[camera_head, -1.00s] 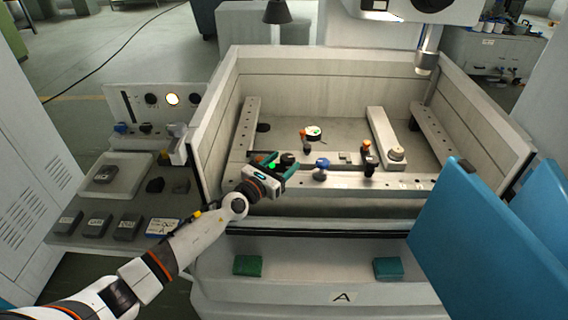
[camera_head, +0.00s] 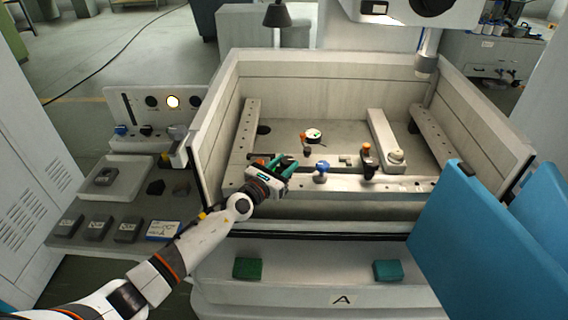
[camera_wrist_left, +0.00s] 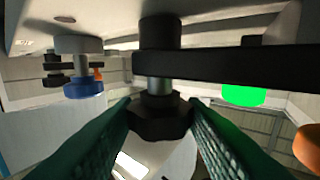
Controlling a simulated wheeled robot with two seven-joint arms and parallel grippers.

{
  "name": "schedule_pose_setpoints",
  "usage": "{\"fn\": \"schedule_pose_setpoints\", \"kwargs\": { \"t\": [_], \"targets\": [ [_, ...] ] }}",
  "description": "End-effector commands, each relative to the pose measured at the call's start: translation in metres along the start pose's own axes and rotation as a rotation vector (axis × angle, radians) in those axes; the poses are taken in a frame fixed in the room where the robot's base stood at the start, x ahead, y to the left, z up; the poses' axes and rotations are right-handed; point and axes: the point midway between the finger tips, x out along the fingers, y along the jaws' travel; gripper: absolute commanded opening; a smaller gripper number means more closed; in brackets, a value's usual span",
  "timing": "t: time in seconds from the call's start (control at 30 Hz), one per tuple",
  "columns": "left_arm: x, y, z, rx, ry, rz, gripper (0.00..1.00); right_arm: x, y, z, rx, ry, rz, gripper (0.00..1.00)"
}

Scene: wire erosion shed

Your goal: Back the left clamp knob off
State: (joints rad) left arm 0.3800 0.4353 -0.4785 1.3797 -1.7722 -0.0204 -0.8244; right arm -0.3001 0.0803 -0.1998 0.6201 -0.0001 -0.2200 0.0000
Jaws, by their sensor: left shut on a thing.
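The left clamp knob, a dark faceted knob (camera_wrist_left: 160,120) on a short metal stud, is between my fingers in the left wrist view. A black clamp bar (camera_wrist_left: 235,68) runs beside the stud to the right. My left gripper (camera_head: 286,166) reaches over the front rail of the tank in the head view. Its green ribbed fingers are closed on the knob, one on each side. In the head view the gripper largely hides the knob. My right gripper is not in view.
A blue knob (camera_head: 322,167) stands on the rail (camera_head: 340,181) just right of my gripper. Farther right is a dark clamp with an orange top (camera_head: 367,150). A round white-topped piece (camera_head: 313,134) sits behind. Blue panels (camera_head: 465,235) stand at the right.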

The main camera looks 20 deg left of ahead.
Motion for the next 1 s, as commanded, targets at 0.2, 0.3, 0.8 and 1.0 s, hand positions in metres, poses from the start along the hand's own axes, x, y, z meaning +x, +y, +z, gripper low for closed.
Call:
{"fn": "schedule_pose_setpoints", "kwargs": {
  "t": [0.2,0.3,0.8,1.0],
  "targets": [
    [0.0,0.003,-0.005,-0.008,-0.002,-0.074,0.15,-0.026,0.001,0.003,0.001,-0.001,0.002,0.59],
    [0.0,0.003,-0.006,-0.004,-0.003,-0.124,0.15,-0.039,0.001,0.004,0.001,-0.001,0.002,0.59],
    [0.003,0.011,0.001,-0.006,-0.002,-0.556,0.15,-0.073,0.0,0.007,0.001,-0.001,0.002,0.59],
    [0.006,0.013,0.004,-0.005,0.0,-0.745,0.15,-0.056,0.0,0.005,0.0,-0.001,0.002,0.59]
  ]
}}
